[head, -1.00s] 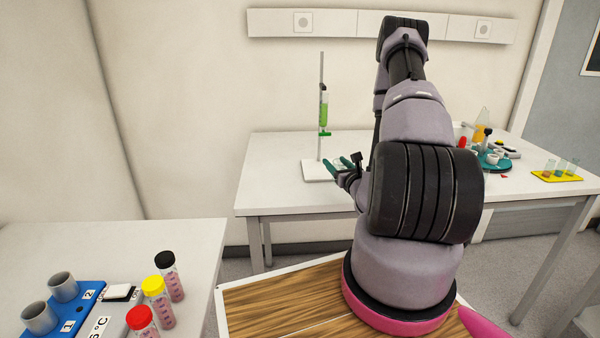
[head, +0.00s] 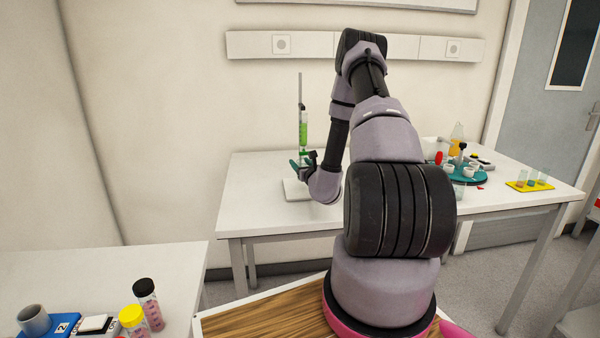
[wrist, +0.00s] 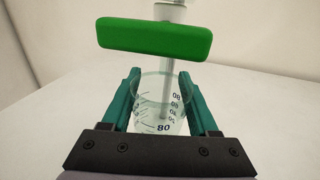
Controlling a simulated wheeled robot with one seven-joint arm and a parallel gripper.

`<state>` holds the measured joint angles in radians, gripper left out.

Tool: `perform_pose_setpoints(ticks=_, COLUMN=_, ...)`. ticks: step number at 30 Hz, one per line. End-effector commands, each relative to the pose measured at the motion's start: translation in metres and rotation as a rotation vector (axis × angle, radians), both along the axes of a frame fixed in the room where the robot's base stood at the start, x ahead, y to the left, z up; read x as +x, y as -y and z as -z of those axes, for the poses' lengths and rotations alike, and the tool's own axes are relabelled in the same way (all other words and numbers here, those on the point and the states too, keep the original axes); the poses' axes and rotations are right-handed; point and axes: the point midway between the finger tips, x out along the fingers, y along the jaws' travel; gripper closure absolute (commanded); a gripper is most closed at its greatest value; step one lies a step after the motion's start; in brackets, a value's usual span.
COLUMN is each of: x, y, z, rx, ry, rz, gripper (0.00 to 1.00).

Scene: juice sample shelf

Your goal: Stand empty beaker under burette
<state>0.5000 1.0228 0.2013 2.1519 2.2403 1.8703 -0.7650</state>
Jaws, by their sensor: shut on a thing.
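My gripper (head: 300,163) is at the burette stand, above its white base (head: 296,190). In the wrist view its teal fingers (wrist: 162,102) are shut on a clear glass beaker (wrist: 150,98) with dark graduation marks. The beaker is upright and looks empty. The burette (head: 303,130) holds green liquid and hangs on a thin upright rod. Its green stopcock handle (wrist: 155,37) shows just in front of the camera, and the burette tube (wrist: 170,70) shows behind the beaker's glass or over its mouth. I cannot tell whether the beaker touches the base.
The white table (head: 250,170) is clear left of the stand. At its right are a teal round carousel (head: 466,174), an orange flask (head: 456,138) and a yellow rack (head: 529,185) with small beakers. Vials with black and yellow caps (head: 144,287) stand on the near left table.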

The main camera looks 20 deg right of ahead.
Motion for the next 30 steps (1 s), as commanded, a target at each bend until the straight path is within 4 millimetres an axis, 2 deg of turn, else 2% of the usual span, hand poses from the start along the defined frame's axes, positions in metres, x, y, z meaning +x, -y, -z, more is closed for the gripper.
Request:
perform_pose_setpoints(ticks=2, x=0.008, y=0.001, z=-0.001, rx=0.001, ry=0.003, rz=0.001, gripper=0.94)
perform_pose_setpoints(ticks=6, x=0.006, y=0.0, z=0.025, rx=0.003, ry=-0.003, rz=0.0, gripper=0.94)
perform_pose_setpoints(ticks=9, x=0.006, y=0.001, z=0.035, rx=0.002, ry=0.0, rz=0.001, gripper=0.94)
perform_pose_setpoints(ticks=20, x=0.006, y=0.0, z=0.038, rx=0.0, ry=0.001, rz=0.0, gripper=0.94)
perform_pose_setpoints(ticks=21, x=0.006, y=0.0, z=0.038, rx=0.0, ry=0.001, rz=0.0, gripper=0.24)
perform_pose_setpoints(ticks=22, x=0.006, y=0.0, z=0.038, rx=0.0, ry=0.001, rz=0.0, gripper=0.13)
perform_pose_setpoints(ticks=23, x=0.006, y=0.0, z=0.038, rx=0.0, ry=0.001, rz=0.0, gripper=0.1)
perform_pose_setpoints(ticks=30, x=0.006, y=0.0, z=0.037, rx=0.0, ry=0.001, rz=0.0, gripper=0.1)
